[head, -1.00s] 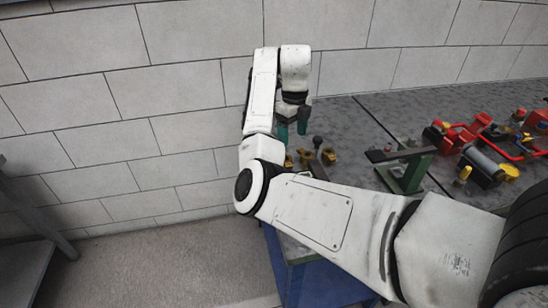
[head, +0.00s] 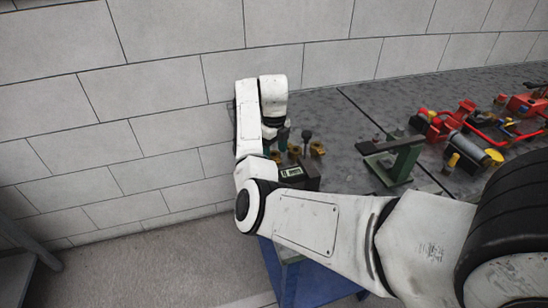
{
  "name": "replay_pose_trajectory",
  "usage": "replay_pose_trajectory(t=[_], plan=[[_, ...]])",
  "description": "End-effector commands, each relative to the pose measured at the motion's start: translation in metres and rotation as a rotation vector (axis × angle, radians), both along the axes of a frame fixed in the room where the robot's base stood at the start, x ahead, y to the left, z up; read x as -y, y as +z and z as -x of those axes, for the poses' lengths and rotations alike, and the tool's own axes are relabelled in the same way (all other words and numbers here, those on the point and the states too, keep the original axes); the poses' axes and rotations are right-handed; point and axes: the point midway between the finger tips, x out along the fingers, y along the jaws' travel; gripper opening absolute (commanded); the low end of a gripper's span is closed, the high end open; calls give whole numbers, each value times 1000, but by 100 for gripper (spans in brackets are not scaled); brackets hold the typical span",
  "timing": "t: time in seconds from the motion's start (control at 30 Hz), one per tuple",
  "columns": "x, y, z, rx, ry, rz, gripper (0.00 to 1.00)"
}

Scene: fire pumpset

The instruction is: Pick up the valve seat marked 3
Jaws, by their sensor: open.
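Several small brass valve seats stand close together at the wall end of the grey bench, one in the middle (head: 294,151) and one to the right (head: 318,148). They are too small to read any number, so I cannot tell which is marked 3. My gripper (head: 277,144) points down just over the left part of this group, its teal fingers apart. I see nothing held between them. My forearm and the fingers hide part of the group, and I cannot tell whether a finger touches a seat.
A dark box with a small label (head: 292,171) sits in front of the seats. A dark round-topped knob (head: 307,136) stands among them. A green stand (head: 398,160) is to the right, then red pump parts (head: 450,122). The block wall is close behind my gripper.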

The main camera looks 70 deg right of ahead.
Motion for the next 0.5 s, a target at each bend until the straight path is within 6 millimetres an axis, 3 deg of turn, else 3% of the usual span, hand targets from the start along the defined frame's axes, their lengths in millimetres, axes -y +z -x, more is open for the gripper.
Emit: replay_pose_trajectory(t=[0.13, 0.37, 0.5], plan=[[0, -11, 0, 1, -1, -1, 73], [0, -12, 0, 1, -1, -1, 73], [0, -12, 0, 1, -1, -1, 59]])
